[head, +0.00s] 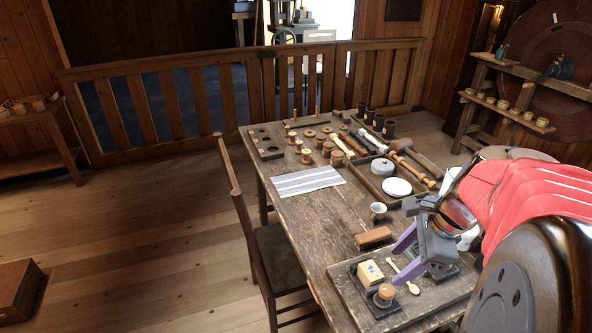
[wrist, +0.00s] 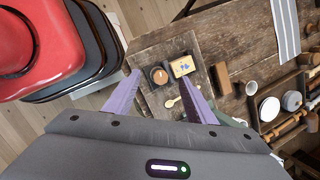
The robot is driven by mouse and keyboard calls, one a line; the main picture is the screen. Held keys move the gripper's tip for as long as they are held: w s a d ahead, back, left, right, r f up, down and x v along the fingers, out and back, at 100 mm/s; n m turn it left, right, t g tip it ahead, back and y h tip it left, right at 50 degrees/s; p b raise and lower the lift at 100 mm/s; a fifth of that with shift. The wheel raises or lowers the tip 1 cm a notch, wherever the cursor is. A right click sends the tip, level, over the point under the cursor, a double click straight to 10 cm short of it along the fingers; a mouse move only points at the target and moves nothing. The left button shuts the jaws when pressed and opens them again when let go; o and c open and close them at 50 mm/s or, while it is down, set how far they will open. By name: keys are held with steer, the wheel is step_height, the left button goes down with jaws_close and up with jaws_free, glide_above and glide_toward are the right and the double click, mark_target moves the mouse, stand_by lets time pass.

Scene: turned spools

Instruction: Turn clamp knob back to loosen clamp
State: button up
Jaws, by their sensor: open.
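A round wooden knob (head: 386,292) sits on a dark base on the board at the near end of the table. A pale yellow block (head: 370,272) with a blue mark is beside it on the same dark base. In the wrist view the knob (wrist: 160,76) appears between my open fingertips, with the yellow block (wrist: 182,66) to its right. The clamp's jaws are too small to make out.
A small wooden spoon (head: 404,276) lies on the board (head: 344,281) beside the base. A brown block (head: 373,237) and a white cup (head: 378,210) stand behind. A striped cloth (head: 307,181), several spools and a tray are farther back. A chair (head: 280,245) stands at the left.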

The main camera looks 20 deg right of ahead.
mark_target(389, 289)
steer(key=s+d+f+m, duration=0.2)
steer(key=d+m, duration=0.3)
steer(key=shift+d+t+y, duration=0.25)
steer(key=shift+t+y, duration=0.05)
steer(key=shift+y, duration=0.1)
steer(key=shift+w, duration=0.1)
steer(key=x, duration=1.3)
steer(key=shift+w+f, duration=0.1)
steer(key=shift+f, duration=0.25)
steer(key=shift+c, duration=0.3)
steer(key=c, duration=0.9)
steer(key=shift+d, duration=0.1)
steer(key=shift+c, duration=0.3)
